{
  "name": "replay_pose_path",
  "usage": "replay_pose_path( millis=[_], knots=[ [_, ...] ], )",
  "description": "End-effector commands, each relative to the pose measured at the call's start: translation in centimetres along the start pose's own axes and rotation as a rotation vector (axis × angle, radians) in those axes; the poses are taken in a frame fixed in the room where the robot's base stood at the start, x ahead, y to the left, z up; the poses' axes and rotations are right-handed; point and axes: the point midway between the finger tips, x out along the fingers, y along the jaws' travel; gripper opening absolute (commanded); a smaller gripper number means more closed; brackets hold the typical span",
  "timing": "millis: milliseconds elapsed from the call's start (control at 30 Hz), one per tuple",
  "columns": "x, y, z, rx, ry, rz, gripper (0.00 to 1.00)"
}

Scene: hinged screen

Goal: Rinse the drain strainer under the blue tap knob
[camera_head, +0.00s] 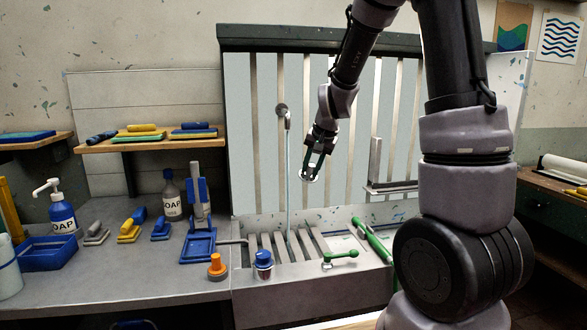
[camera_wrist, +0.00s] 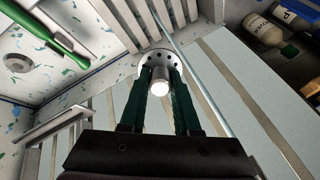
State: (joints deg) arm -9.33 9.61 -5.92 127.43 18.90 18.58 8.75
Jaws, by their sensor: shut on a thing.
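My gripper (camera_head: 312,172) is raised in front of the slatted screen, above the sink. It is shut on the drain strainer (camera_head: 308,178), a small pale metal disc. In the wrist view the strainer (camera_wrist: 159,59) shows a ring of holes and a bright round stem between my fingertips (camera_wrist: 160,85). The blue tap knob (camera_head: 263,257) stands at the sink's front left corner, with an orange knob (camera_head: 217,262) to its left. A thin pale stream (camera_head: 289,180) runs from the wall spout (camera_head: 284,112) down into the sink. In the head view the strainer is right of the stream, apart from it.
The slatted sink (camera_head: 275,240) is below my gripper. A green-handled tool (camera_head: 341,255) and a longer green handle (camera_head: 372,240) lie at its right. A ledge (camera_head: 390,187) juts out right of my gripper. Soap bottles (camera_head: 62,208) and brushes crowd the left counter.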

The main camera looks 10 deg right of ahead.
Motion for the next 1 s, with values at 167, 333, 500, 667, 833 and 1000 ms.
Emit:
replay_pose_path(
  millis=[167,333,500,667,833,1000],
  knots=[
    [0.0,0.0,0.0,0.000,0.000,0.000,0.00],
    [-0.2,0.0,0.0,0.000,0.001,0.000,0.00],
    [-1.5,0.4,0.3,0.000,0.003,-0.002,0.00],
    [-3.0,0.8,0.8,-0.001,0.002,-0.002,0.00],
    [-4.6,1.3,1.3,0.000,0.002,-0.002,0.00],
    [-5.7,1.7,1.6,0.000,0.001,-0.001,0.00]
  ],
)
